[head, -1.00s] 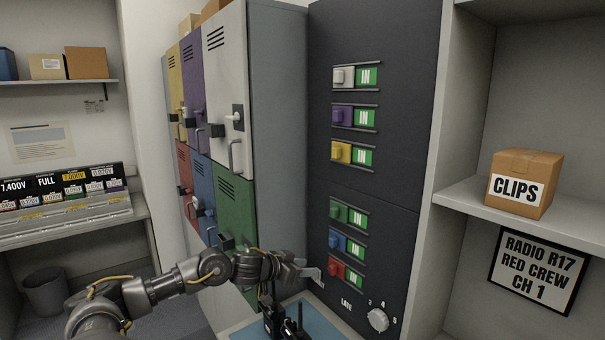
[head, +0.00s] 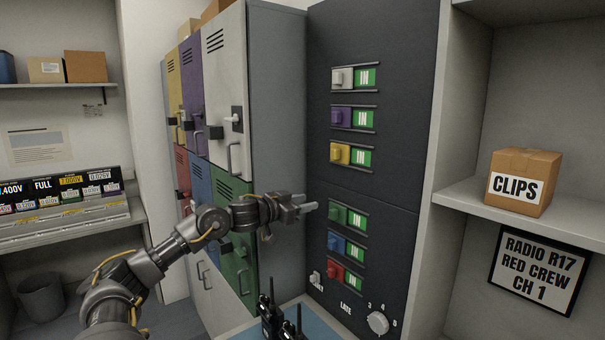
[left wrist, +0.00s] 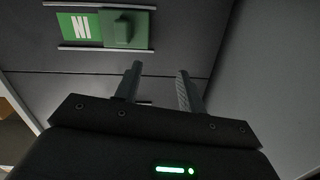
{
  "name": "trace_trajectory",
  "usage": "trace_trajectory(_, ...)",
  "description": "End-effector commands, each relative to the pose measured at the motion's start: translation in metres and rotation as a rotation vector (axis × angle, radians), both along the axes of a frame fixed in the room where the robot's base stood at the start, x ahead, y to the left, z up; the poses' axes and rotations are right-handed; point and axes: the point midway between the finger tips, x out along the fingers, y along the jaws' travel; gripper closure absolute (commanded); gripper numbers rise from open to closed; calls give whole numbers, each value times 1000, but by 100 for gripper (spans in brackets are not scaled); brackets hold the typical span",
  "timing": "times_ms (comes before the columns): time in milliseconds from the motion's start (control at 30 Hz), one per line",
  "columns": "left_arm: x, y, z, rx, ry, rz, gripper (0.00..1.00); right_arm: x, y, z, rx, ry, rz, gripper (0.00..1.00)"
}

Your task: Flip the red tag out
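The red tag (head: 336,272) is in the lowest row of the dark panel (head: 392,190). It sits at the left of its rail, with a green IN label (head: 352,282) showing to its right. My left gripper (head: 309,207) is higher, just left of the green tag (head: 338,213), and apart from the red tag. In the left wrist view, the gripper (left wrist: 157,85) has its fingers spread with nothing between them. The green tag (left wrist: 123,29) appears upside down there beside its IN label. The red tag is not in that view. My right gripper is not in view.
The blue tag (head: 336,243) sits just above the red one. White, purple and yellow tags are higher, all showing IN. A small pale switch (head: 316,277) and a knob (head: 378,322) are low on the panel. Radios (head: 270,318) stand on a blue mat below. Lockers (head: 228,80) stand left.

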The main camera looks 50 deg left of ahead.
Motion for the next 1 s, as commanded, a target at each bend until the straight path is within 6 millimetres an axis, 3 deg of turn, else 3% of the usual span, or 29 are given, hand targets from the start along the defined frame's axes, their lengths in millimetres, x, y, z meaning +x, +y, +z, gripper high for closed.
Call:
trace_trajectory(200, -2, 14, 45, 29, -82, 15, 60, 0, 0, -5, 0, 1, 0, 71)
trace_trajectory(433, -7, 24, 78, 52, -140, 25, 60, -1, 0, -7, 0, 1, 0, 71)
trace_trajectory(667, -10, 28, 91, 59, -164, 29, 60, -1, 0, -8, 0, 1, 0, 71)
trace_trajectory(1000, -10, 28, 91, 59, -163, 30, 60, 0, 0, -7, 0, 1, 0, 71)
